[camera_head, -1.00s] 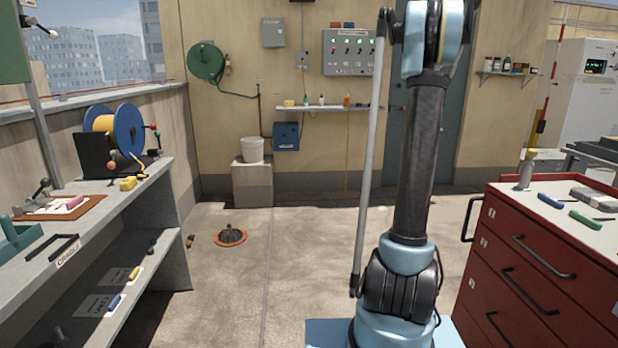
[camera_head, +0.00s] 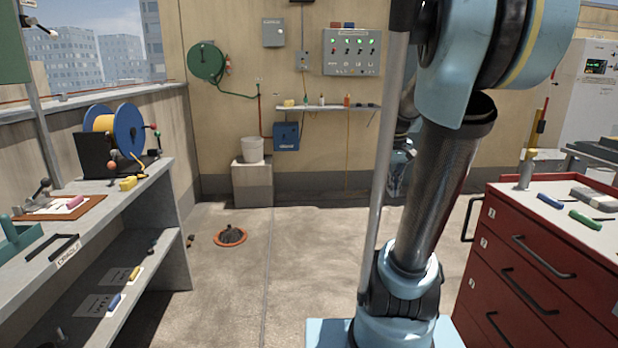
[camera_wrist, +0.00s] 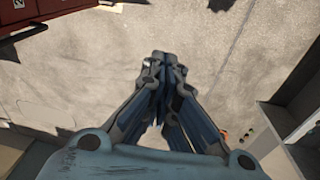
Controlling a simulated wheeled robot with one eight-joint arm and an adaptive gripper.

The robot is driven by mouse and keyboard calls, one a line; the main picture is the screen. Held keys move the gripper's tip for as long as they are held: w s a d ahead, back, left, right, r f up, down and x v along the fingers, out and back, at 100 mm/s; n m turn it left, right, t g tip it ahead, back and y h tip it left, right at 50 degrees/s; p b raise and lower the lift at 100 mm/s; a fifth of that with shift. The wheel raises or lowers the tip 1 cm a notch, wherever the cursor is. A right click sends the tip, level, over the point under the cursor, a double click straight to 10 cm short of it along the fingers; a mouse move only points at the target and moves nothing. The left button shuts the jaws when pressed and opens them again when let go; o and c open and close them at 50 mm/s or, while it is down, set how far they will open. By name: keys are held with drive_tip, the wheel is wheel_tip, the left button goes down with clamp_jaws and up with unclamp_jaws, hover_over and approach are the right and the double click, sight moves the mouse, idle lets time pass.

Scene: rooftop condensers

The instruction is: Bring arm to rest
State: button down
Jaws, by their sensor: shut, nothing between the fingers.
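My arm (camera_head: 436,185) stands in the right half of the head view, on its light blue base. Its dark main link leans to the right, and a large light blue joint is near the camera at the top. My gripper (camera_wrist: 162,58) is seen in the wrist view, pointing over bare concrete floor. Its fingertips are together and nothing is held between them. The gripper cannot be made out clearly in the head view, where the arm hides part of the back wall and door.
A red drawer cabinet (camera_head: 541,268) stands close on the right, with small tools on top. A grey shelf bench (camera_head: 172,230) with a blue cable reel (camera_head: 129,128) is on the left. An orange-ringed floor drain (camera_head: 231,236) lies between.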

drive_tip(key=s+a+f, duration=0.3)
drive_tip(key=s+f, duration=0.3)
drive_tip(key=s, duration=0.2)
drive_tip(key=s+a+f+t, duration=0.1)
drive_tip(key=s+a+f, duration=0.3)
drive_tip(key=s+f, duration=0.3)
drive_tip(key=shift+s+y, duration=0.4)
drive_tip(key=shift+s, duration=0.3)
